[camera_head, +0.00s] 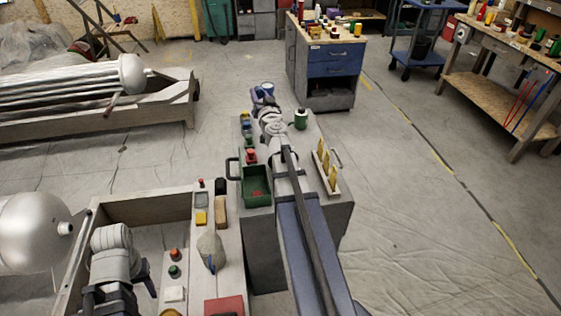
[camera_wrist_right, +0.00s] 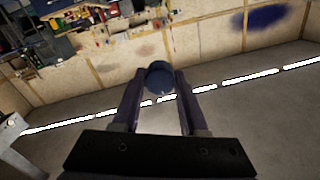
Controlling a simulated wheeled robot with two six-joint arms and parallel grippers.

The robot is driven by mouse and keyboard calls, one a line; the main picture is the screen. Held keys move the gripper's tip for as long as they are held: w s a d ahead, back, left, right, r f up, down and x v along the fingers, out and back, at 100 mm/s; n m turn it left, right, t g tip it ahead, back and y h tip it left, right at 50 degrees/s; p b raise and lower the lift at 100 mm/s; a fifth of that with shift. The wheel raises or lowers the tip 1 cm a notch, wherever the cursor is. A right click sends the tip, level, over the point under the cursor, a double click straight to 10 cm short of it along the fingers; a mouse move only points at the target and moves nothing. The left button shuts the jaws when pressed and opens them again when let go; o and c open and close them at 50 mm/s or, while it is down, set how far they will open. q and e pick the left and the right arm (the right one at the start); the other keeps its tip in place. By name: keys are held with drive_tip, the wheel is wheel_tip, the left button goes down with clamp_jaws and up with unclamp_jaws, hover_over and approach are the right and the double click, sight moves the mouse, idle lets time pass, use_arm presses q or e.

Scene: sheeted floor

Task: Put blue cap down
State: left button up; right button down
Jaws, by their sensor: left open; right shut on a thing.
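The blue cap (camera_wrist_right: 160,77) is a round dark-blue piece held between the fingertips of my right gripper (camera_wrist_right: 160,88) in the right wrist view. In the head view, my right arm reaches far forward over the grey cabinet, and my right gripper (camera_head: 262,97) is near its far end.
The grey cabinet (camera_head: 338,213) carries a green bin (camera_head: 257,187), a green-and-white can (camera_head: 301,119) and a rack of yellow pieces (camera_head: 326,165). Small coloured items line its left edge. A blue-drawered cabinet (camera_head: 334,70) stands beyond, with clear floor (camera_head: 410,190) on the right.

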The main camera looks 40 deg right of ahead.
use_arm(q)
wheel_tip(320, 180, down, 7)
drive_tip(key=b, duration=0.5)
use_arm(e)
drive_tip(key=s+d+f+m+g+h, duration=0.2)
drive_tip(key=d+f+m+g+h, duration=0.2)
drive_tip(key=f+m+g+h, duration=0.1)
drive_tip(key=shift+f+m+h, duration=0.5)
drive_tip(key=shift+f+h, duration=0.4)
drive_tip(key=shift+f, duration=0.15)
use_arm(q)
wheel_tip(320, 180, down, 10)
drive_tip(key=b, duration=1)
use_arm(e)
wheel_tip(320, 180, down, 10)
use_arm(q)
drive_tip(key=shift+f, duration=0.1)
use_arm(e)
drive_tip(key=shift+d+f, duration=0.1)
drive_tip(key=shift+f+b, duration=0.5)
drive_tip(key=shift+b, duration=0.25)
use_arm(q)
drive_tip(key=shift+f, duration=0.45)
use_arm(e)
drive_tip(key=shift+c, duration=2.2)
unclamp_jaws()
drive_tip(key=shift+s+r, duration=0.1)
